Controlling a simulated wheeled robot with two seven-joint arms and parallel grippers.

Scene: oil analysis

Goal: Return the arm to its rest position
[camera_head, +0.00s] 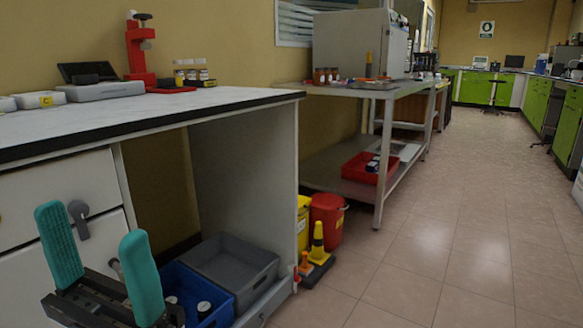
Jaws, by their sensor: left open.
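My left gripper (100,260) is at the lower left of the head view, its two teal fingers spread apart with nothing between them. It is in front of the white drawers, below the worktop. My right gripper is out of view.
A white-topped bench (150,104) at left carries a red stand (139,55) and small jars (191,76). Below it are a grey bin (226,266) and a blue bin (228,300). A red bucket (326,222) and yellow cone (318,240) stand beside it. The tiled floor (455,240) at right is clear.

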